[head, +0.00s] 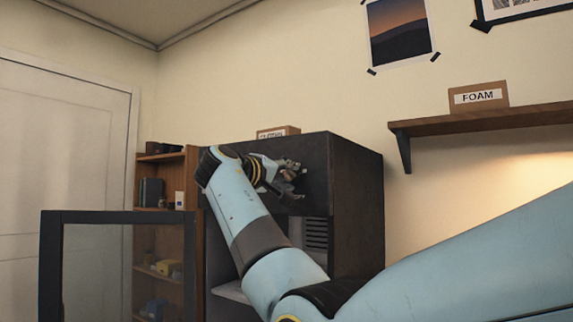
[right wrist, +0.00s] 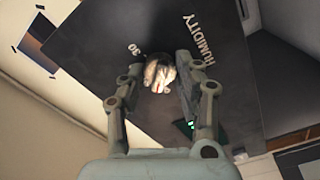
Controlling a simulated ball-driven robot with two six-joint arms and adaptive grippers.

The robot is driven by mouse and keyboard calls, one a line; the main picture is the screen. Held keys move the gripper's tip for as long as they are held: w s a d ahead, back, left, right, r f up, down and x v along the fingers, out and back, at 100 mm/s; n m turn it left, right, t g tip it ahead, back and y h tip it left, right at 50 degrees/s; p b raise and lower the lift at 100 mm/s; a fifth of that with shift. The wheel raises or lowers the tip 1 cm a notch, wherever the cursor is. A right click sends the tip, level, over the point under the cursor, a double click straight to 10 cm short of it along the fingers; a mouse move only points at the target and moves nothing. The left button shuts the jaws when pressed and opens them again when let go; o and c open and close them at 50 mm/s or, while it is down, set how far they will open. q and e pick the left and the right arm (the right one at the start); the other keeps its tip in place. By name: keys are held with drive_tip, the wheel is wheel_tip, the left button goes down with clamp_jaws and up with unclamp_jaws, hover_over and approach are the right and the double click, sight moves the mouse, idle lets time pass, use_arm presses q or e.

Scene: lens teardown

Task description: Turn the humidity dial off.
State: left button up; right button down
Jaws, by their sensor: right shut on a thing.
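The humidity dial (right wrist: 159,73) is a pale, worn knob on the dark front panel of the cabinet (head: 357,190). In the right wrist view the panel (right wrist: 115,40) bears the word HUMIDITY and the number 30 beside the dial. My right gripper (right wrist: 160,75) is shut on the dial, one finger on each side. In the head view my right gripper (head: 288,177) is at the upper front of the cabinet and hides the dial. The dial's pointer cannot be made out. My left gripper is not in view.
A dark-framed glass door (head: 50,262) stands open at the left of the cabinet. A wooden bookcase (head: 190,200) is behind it. A box (head: 277,132) sits on the cabinet. A wall shelf (head: 480,122) with a FOAM box (head: 478,96) is at the right.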

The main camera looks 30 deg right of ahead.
drive_tip(key=n+p, duration=0.3)
drive_tip(key=shift+r+n, duration=0.15)
drive_tip(key=shift+n, duration=0.15)
drive_tip(key=shift+n+p, duration=0.5)
drive_tip(key=c, duration=0.9)
unclamp_jaws()
drive_tip(key=shift+w+f, duration=0.1)
drive_tip(key=shift+f, duration=0.1)
drive_tip(key=shift+c, duration=0.2)
drive_tip(key=v, duration=0.7)
drive_tip(key=shift+a, duration=0.25)
